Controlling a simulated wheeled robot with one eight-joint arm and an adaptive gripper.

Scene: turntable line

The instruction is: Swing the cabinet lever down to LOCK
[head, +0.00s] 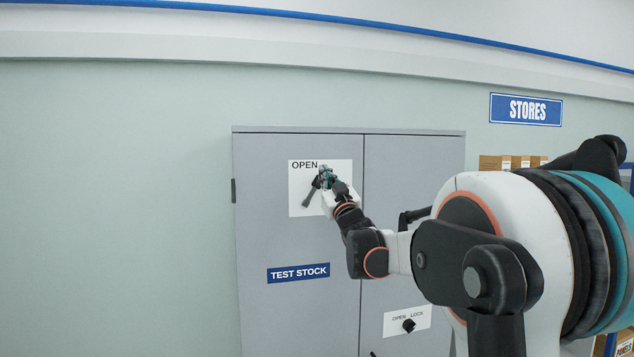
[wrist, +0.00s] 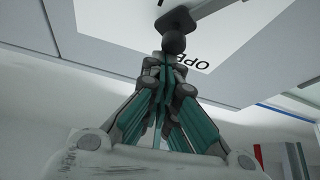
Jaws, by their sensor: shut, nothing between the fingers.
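The grey cabinet (head: 250,235) has a white plate (head: 298,208) on its left door, with the word OPEN at its upper left. A dark grey bar of the lever (head: 310,195) slants down and left on this plate. My gripper (head: 324,172) is in front of the plate and hides part of the lever and the plate's right side. In the wrist view the lever (wrist: 176,20) is at the top, with a dark round knob (wrist: 174,43). The fingers (wrist: 165,62) are shut and empty, with their tips close to the knob; I cannot tell whether they touch. No LOCK word shows on this plate.
A second, lower plate (head: 393,328) on the right door reads OPEN LOCK and has a black knob (head: 408,325). A STORES sign (head: 525,109) and boxes (head: 497,162) are at the right. The wall left of the cabinet is bare.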

